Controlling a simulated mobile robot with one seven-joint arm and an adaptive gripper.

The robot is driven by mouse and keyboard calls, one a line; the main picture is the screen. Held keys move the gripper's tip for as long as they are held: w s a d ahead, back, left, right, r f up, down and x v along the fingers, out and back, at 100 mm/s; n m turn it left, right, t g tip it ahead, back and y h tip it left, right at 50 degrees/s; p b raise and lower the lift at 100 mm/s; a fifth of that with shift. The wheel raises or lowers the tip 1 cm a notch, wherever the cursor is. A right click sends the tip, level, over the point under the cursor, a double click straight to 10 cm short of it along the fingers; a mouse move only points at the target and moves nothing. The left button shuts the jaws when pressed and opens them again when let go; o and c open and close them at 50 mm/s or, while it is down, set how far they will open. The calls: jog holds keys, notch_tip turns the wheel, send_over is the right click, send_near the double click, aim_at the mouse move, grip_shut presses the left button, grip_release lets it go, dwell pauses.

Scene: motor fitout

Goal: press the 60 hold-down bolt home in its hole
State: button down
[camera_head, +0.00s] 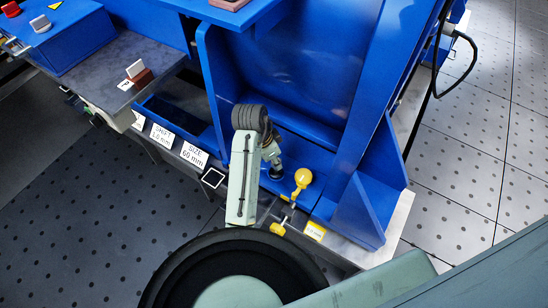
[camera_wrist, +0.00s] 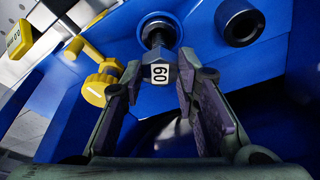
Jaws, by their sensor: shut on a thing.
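The 60 hold-down bolt (camera_wrist: 159,55) is dark, with a white "60" label on its head. In the wrist view its head sits between the fingertips of my gripper (camera_wrist: 158,66), which is shut on it. The shank points away from me into a dark round hole (camera_wrist: 155,22) in the blue base, and some shank shows between head and hole. How deep the tip sits is hidden. In the head view my gripper (camera_head: 271,158) is low over the blue base beside the yellow knob, and the bolt is mostly covered.
A yellow knob (camera_head: 303,177) stands close to the right of my gripper. Another dark round hole (camera_wrist: 240,22) lies at the upper right. Tall blue plates (camera_head: 215,85) flank the base. A "SIZE 60 mm" card (camera_head: 195,154) and a grey shelf (camera_head: 115,75) are at left.

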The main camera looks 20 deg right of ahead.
jog(key=shift+f+b, duration=1.3)
jog(key=shift+f, duration=0.85)
jog(key=c, duration=1.2)
grip_release()
jog(key=v, duration=0.2)
jog(key=shift+a+r, duration=0.1)
jog(key=shift+r, duration=0.3)
jog(key=shift+w+a+r, duration=0.15)
jog(key=shift+w+r, duration=0.05)
jog(key=shift+r, duration=0.45)
jog(key=shift+s+v, duration=0.15)
jog(key=shift+v, duration=1.85)
jog(key=shift+s+v, duration=0.15)
jog(key=shift+v, duration=1.85)
jog(key=shift+f, duration=0.1)
